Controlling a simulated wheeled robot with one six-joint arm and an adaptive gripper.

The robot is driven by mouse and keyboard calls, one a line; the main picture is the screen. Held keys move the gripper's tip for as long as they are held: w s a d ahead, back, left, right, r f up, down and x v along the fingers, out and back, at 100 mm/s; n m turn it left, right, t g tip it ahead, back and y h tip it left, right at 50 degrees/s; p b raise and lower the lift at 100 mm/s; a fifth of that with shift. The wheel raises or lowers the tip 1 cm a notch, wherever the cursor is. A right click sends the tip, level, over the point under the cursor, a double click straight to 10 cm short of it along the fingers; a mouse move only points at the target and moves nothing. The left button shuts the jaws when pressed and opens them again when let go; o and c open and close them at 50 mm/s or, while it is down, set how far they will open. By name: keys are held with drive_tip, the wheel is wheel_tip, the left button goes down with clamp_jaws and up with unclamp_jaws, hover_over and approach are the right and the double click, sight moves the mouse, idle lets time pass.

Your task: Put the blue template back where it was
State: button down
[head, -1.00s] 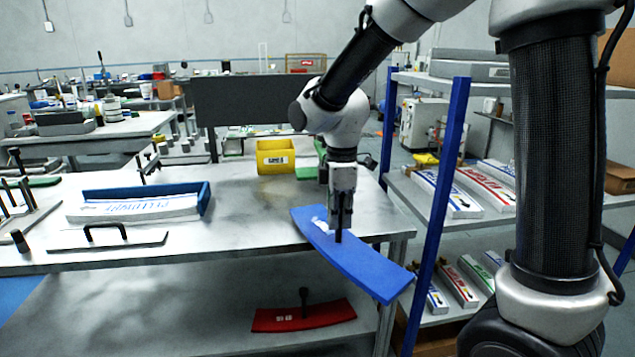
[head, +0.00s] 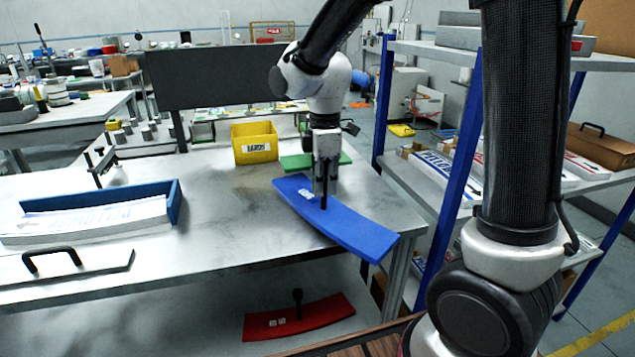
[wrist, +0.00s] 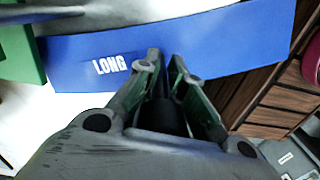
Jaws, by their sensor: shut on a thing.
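The blue template (head: 345,222) is a long curved plate with a white label and an upright black handle. In the wrist view the blue template (wrist: 230,45) reads "LONG". My gripper (head: 324,190) is shut on the handle, pointing down. The plate appears over the right end of the table, its near right end reaching past the edge; I cannot tell whether it touches the tabletop. In the wrist view my gripper's fingers (wrist: 170,75) close around the dark handle, which they partly hide.
A green template (head: 297,162) lies just behind the blue one, by a yellow bin (head: 254,143). A red template (head: 298,318) lies on the lower shelf. A blue-walled tray (head: 174,203) holds white labels at left. Blue rack posts (head: 447,190) stand close at right.

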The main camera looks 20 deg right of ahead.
drive_tip(key=shift+w+f, duration=0.1)
drive_tip(key=shift+f, duration=0.65)
drive_tip(key=c, duration=1.5)
unclamp_jaws()
drive_tip(key=shift+f, duration=0.1)
